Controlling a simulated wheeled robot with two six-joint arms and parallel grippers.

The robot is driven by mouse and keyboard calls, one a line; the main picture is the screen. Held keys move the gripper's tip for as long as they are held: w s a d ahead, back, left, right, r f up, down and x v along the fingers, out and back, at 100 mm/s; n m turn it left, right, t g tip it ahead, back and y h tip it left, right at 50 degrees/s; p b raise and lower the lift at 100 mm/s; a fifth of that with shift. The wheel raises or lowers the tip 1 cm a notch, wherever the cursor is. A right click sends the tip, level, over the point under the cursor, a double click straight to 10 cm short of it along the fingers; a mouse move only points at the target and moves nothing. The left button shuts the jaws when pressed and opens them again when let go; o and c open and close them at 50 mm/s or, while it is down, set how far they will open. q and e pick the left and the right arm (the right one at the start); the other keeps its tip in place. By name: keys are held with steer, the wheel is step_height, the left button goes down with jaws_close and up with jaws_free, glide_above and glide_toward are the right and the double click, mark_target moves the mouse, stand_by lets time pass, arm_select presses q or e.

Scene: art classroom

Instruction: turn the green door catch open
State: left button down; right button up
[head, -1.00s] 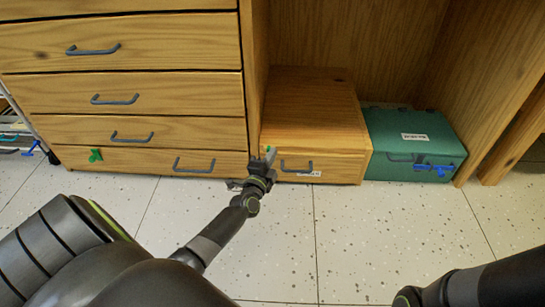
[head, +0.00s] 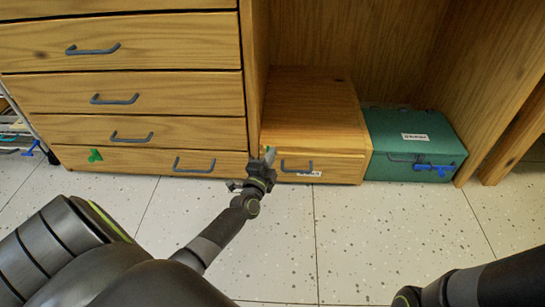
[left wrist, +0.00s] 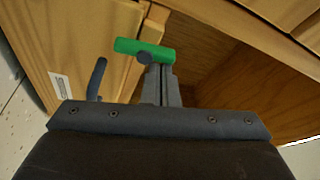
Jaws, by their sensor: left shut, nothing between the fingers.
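The green door catch (left wrist: 145,49) shows in the left wrist view as a bar with a round grey pivot, beside the edge of a wooden door front. In the head view only a small green part of the catch (head: 267,149) shows, at the upper left corner of the low wooden box (head: 312,105). My left gripper (head: 270,155) is shut and empty at that corner. In the left wrist view its closed fingers (left wrist: 160,72) reach the catch's lower side near the pivot; I cannot tell whether they touch. My right gripper is out of view.
The box front has a dark handle (head: 297,167) and a white label. A green case (head: 415,135) with a blue catch (head: 434,168) stands to its right. Drawers (head: 150,130) stand left, the bottom one with another green catch (head: 95,155). The speckled floor (head: 390,230) in front is clear.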

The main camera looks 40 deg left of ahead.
arm_select(q)
steer(key=shift+s+a+n, duration=0.1)
steer(key=shift+a+n, duration=0.05)
steer(key=shift+n, duration=1.05)
steer(key=shift+s+a+n+t+y, duration=0.15)
steer(key=shift+n+y, duration=0.45)
steer(key=shift+n, duration=0.65)
steer(key=shift+s+a+n+t+y, duration=0.1)
steer(key=shift+a+n+t+y, duration=0.15)
steer(key=shift+n+y, duration=0.7)
steer(key=shift+s+a+n+y+p, duration=0.1)
steer(key=shift+n+y+p, duration=0.15)
steer(key=shift+n, duration=0.9)
steer(key=shift+a+n+y+p, duration=0.1)
steer(key=shift+n+y+p, duration=0.1)
steer(key=shift+n, duration=0.95)
steer(key=shift+s+a+f+n+y, duration=0.15)
steer(key=shift+n+y, duration=0.3)
steer(key=shift+n, duration=0.7)
steer(key=shift+a+f+n+y, duration=0.1)
steer(key=shift+n+y, duration=0.35)
steer(key=shift+n, duration=0.7)
steer(key=shift+n+g, duration=0.3)
steer(key=shift+n, duration=0.1)
